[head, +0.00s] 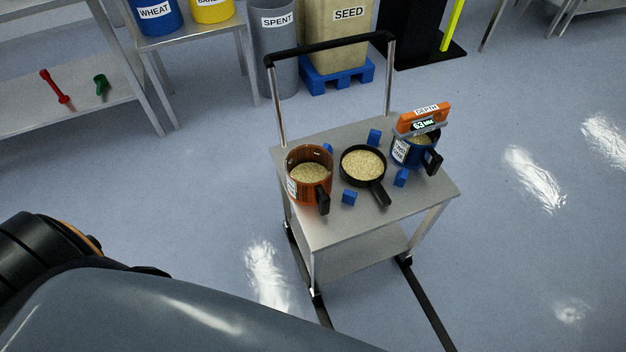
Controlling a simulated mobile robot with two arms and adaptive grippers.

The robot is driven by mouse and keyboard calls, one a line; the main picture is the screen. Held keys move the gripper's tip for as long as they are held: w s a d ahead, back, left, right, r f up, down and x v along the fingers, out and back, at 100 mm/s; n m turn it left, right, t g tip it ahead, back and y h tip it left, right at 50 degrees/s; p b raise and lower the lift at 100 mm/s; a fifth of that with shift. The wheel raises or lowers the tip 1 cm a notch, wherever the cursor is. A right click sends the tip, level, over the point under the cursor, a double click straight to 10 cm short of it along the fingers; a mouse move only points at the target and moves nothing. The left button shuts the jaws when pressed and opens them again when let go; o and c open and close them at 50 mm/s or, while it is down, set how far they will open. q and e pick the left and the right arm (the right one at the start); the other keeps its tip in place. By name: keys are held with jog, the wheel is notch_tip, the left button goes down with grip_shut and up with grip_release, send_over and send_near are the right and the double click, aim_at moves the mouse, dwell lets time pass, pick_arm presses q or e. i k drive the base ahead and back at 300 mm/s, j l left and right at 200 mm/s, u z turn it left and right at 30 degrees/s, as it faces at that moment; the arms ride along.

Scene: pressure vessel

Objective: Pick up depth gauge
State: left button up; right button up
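The depth gauge (423,119) is an orange and grey device labelled DEPTH, with a small display that seems to read 63 mm. It sits across the top of a blue mug-like container (401,150) at the right back of the metal cart (326,232). The blue container has a black handle and grain-like filling. Part of one of my arms fills the lower left of the head view. Neither of my grippers shows.
On the cart, an orange container (294,189) and a black pan (379,192) hold grain, among several blue blocks (349,198). The cart has a tall black-topped handle (330,43). A shelf (60,120) stands left, bins (275,60) behind. Floor right is clear.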

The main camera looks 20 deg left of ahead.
aim_at(405, 128)
jog(key=i+l+u, duration=0.25)
jog(key=l, duration=0.35)
jog(key=i+l+u, duration=0.25)
jog(key=i+l, duration=0.15)
jog(key=l, duration=0.3)
jog(key=i+l+u, duration=0.15)
jog(key=l, duration=0.2)
jog(key=l+u, duration=0.1)
jog(key=l, duration=0.25)
jog(key=i, duration=0.05)
